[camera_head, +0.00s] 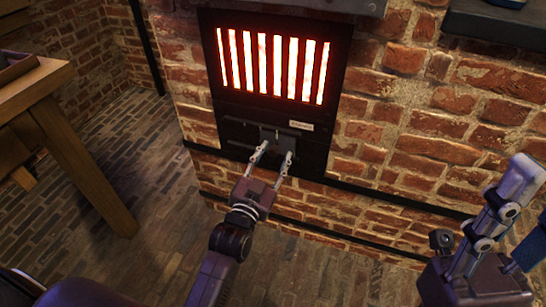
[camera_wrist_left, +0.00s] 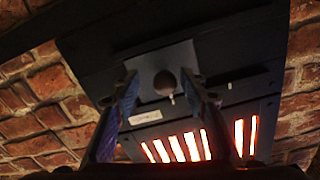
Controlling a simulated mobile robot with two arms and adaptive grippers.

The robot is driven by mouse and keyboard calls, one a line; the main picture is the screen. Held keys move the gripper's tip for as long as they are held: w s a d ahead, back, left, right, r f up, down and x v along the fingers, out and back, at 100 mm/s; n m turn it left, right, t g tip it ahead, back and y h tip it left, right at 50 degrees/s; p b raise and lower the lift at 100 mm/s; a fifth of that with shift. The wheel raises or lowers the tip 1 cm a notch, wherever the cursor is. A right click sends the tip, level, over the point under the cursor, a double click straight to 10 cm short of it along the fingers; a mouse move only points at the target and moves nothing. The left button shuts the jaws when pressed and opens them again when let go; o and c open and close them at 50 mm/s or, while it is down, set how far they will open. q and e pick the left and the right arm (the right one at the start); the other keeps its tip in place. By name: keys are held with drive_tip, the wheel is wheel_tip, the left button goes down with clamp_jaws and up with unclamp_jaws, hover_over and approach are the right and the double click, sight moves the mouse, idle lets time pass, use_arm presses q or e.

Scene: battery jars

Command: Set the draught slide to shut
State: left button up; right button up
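The draught slide (camera_head: 268,134) is a small grey plate on the dark stove front, below the glowing grate. In the left wrist view the slide plate (camera_wrist_left: 150,58) carries a round dark knob (camera_wrist_left: 165,83). My left gripper (camera_head: 276,152) is at the slide, its two fingers apart. In the left wrist view its fingers (camera_wrist_left: 160,86) stand on either side of the knob, with gaps visible. Whether the fingertips touch the plate cannot be told. My right gripper (camera_head: 490,215) is at the lower right, away from the stove; its finger spacing is unclear.
The glowing grate (camera_head: 272,66) is above the slide, with a small pale label (camera_head: 301,125) between. A dark ledge (camera_head: 400,237) runs along the brick wall. A wooden table (camera_head: 70,130) stands at the left. The brick floor between is clear.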

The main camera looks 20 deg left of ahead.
use_arm(q)
drive_tip(key=s, duration=1.2)
drive_tip(key=shift+a, duration=0.2)
